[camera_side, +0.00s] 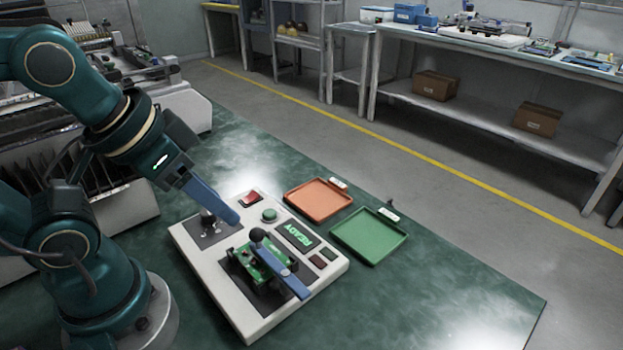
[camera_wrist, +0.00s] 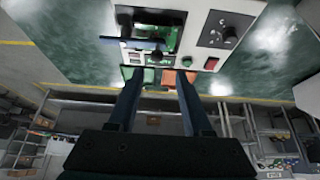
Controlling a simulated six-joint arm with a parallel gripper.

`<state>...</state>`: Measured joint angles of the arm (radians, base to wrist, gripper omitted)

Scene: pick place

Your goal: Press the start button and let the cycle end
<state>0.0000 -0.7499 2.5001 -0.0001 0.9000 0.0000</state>
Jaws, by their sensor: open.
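A white control box (camera_side: 247,316) sits on the green table. A round green button (camera_side: 269,215) is on its top, with a red rectangular button (camera_side: 251,197) beyond it. The display (camera_side: 296,236) reads READY in green. A green circuit board (camera_side: 264,262) sits in the box's dark recess, under a blue lever with a black ball knob (camera_side: 258,235). My gripper (camera_side: 234,217) is over the box, its blue fingers just left of the green button; contact cannot be told. In the wrist view my gripper (camera_wrist: 158,73) has its fingers apart with nothing between them.
An orange tray (camera_side: 318,182) and a green tray (camera_side: 351,257) lie empty behind the box. A dark rotary knob (camera_wrist: 213,38) shows on the box in the wrist view. The table's right front is clear. A bench (camera_side: 480,48) stands beyond the yellow floor line.

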